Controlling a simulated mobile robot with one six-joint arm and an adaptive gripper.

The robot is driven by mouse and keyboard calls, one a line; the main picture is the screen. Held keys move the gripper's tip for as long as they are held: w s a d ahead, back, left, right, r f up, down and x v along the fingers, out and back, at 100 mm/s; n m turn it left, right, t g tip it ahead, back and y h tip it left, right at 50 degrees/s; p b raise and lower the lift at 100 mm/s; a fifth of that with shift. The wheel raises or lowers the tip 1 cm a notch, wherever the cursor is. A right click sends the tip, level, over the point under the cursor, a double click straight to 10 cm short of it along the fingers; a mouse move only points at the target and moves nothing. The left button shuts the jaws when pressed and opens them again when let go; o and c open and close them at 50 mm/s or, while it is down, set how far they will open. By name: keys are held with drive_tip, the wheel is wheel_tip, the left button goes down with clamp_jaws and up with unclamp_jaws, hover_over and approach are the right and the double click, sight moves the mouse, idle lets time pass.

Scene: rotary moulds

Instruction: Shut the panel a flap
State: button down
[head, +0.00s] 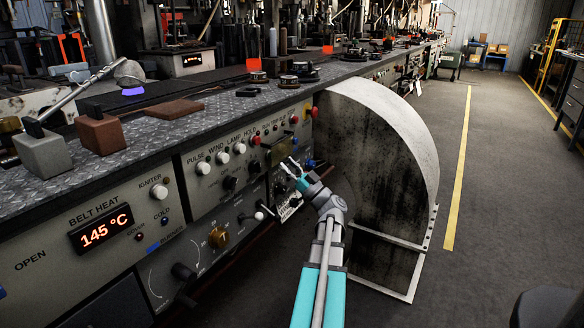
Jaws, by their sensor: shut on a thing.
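A small olive-brown flap (277,151) stands out from the sloping front of the machine's control panel (225,170), under a row of coloured buttons. It looks raised. Below it is a small light plate with dark controls (289,203), partly hidden by my gripper. My gripper (290,166) reaches in from below right, its fingers at the lower right edge of the flap. It is shut on the flap, though the fingers are small and the exact contact is hard to see.
A large stained metal guard (375,150) stands close to the right of my arm. The floor beyond the yellow line (460,165) is clear.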

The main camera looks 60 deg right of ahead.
drive_tip(key=shift+w+a, duration=0.1)
drive_tip(key=shift+w, duration=0.05)
drive_tip(key=shift+c, duration=1.4)
unclamp_jaws()
